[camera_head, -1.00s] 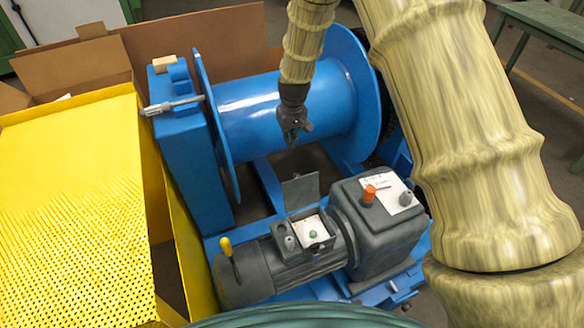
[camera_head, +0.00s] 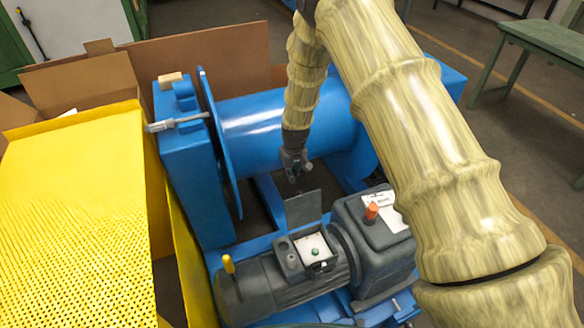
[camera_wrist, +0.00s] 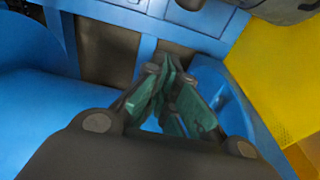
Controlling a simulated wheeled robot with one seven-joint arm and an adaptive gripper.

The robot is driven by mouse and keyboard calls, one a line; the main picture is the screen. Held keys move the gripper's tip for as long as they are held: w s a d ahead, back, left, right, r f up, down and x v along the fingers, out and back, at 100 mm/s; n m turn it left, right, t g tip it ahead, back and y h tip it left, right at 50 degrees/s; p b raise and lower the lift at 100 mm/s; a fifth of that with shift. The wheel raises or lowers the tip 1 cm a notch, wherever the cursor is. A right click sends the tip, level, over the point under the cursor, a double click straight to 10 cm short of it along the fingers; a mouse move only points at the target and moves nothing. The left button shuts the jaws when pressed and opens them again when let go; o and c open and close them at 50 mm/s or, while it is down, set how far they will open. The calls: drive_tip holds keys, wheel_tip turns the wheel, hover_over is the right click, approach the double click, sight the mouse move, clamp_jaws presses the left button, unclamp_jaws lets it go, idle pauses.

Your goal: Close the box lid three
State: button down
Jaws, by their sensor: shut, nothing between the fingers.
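My gripper (camera_head: 294,180) points down just behind and above the lid, in front of the blue drum. I cannot tell whether it touches the lid. In the wrist view my gripper (camera_wrist: 168,68) has its green-padded fingers together and empty. I cannot make out the lid there.
The blue drum (camera_head: 255,130) and its frame lie close behind my gripper. The grey motor (camera_head: 290,280) and a gearbox with an orange knob (camera_head: 371,211) are in front. A yellow perforated guard (camera_head: 75,215) stands at the left.

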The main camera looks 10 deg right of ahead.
drive_tip(key=shift+s+d+f+p, duration=0.15)
drive_tip(key=shift+s+p, duration=0.3)
drive_tip(key=shift+s, duration=0.45)
drive_tip(key=shift+s+d+r+p, duration=0.15)
drive_tip(key=shift+s+p, duration=0.25)
drive_tip(key=shift+s, duration=0.5)
drive_tip(key=shift+s, duration=0.2)
